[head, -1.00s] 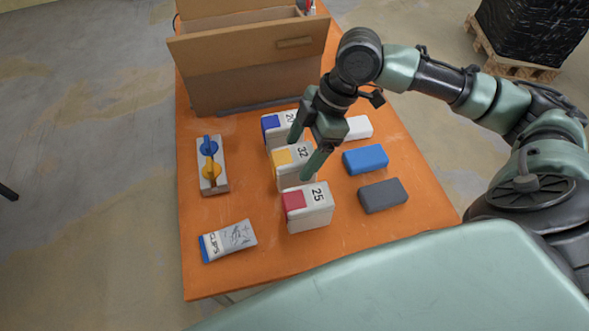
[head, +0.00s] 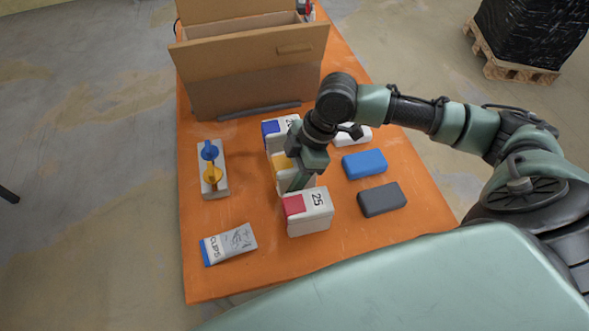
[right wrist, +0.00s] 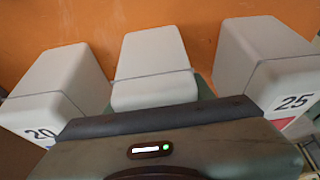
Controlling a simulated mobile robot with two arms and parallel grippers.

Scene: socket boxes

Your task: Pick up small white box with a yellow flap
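The small white box with a yellow flap (head: 279,168) stands on the orange table, in the middle of a row of three white boxes. My right gripper (head: 296,172) has come down over it and hides most of its top and its number. One finger shows in the gap towards the red-flap box. In the right wrist view the white box (right wrist: 154,66) stands between thin green slivers of the fingers, with no clear sign of a squeeze. My left gripper is not in view.
The blue-flap box (head: 271,131) and the red-flap box (head: 310,213) stand close on either side. Blue (head: 365,163), grey (head: 382,199) and white (head: 352,138) blocks lie to the right. A switch unit (head: 213,175), a clips packet (head: 229,244) and a cardboard box (head: 250,85) are around.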

